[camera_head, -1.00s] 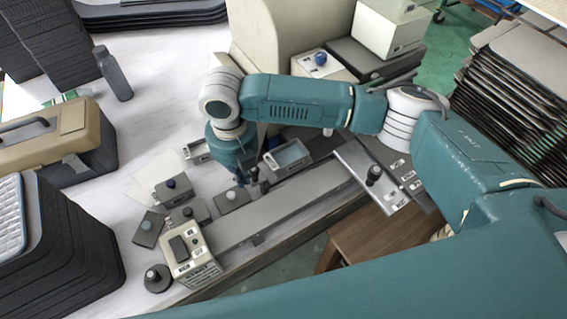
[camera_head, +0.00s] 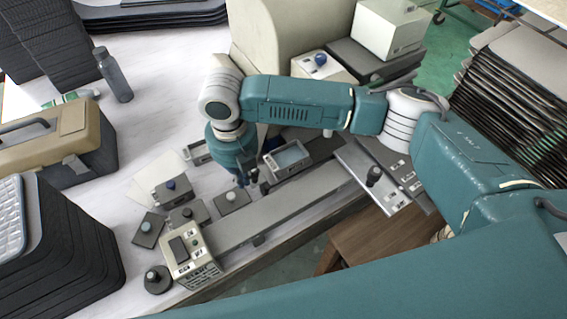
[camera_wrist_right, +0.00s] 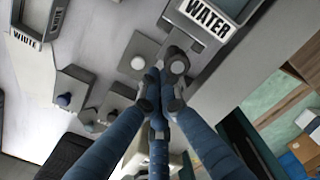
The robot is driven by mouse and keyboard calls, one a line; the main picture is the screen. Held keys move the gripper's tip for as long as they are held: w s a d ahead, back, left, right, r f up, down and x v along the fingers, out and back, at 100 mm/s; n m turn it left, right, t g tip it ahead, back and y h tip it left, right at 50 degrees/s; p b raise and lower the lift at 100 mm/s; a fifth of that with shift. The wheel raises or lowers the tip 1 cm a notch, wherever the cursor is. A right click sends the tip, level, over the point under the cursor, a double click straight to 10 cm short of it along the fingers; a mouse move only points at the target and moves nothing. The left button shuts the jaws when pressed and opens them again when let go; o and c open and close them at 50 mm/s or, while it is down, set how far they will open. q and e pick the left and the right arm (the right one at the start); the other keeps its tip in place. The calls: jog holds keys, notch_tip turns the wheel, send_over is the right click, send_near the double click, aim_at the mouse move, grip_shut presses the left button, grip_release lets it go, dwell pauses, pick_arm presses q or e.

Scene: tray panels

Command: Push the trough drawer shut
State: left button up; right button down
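A grey open-topped drawer with a pale blue inside (camera_head: 288,158) stands pulled out at the middle of the head view; I take it for the trough drawer. In the right wrist view a drawer front marked WATER (camera_wrist_right: 208,18) shows at the top, cut off by the frame. My right gripper (camera_head: 248,182) points down just left of this drawer. In the wrist view its fingers (camera_wrist_right: 159,84) meet at their tips, with nothing seen between them. A round grey knob (camera_wrist_right: 178,66) lies right by the fingertips; I cannot tell if they touch. My left gripper is out of view.
Another small open drawer (camera_head: 198,152) stands further left. Several knobbed blocks and a beige switch box (camera_head: 190,255) line the table's front. A long grey rail (camera_head: 285,205) runs along the edge. A toolbox (camera_head: 60,145) and a bottle (camera_head: 114,75) stand left.

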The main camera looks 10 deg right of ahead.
aim_at(283, 164)
jog(key=shift+d, duration=0.1)
jog(key=shift+w+d+p, duration=0.25)
jog(key=shift+d+p, duration=0.05)
jog(key=shift+d, duration=0.45)
jog(key=shift+w+d+p, duration=0.25)
jog(key=shift+d+p, duration=0.1)
jog(key=shift+d, duration=0.35)
jog(key=shift+w+d+p, duration=0.25)
jog(key=shift+d+p, duration=0.05)
jog(key=shift+d, duration=0.45)
jog(key=shift+w+d+p, duration=0.2)
jog(key=shift+d, duration=0.35)
jog(key=shift+w+d+p, duration=0.15)
jog(key=shift+d, duration=0.35)
jog(key=shift+w+d+p, duration=0.3)
jog(key=shift+d, duration=0.7)
jog(key=shift+w+d+p, duration=0.3)
jog(key=shift+d, duration=0.65)
jog(key=shift+w+d, duration=0.15)
jog(key=shift+d, duration=0.05)
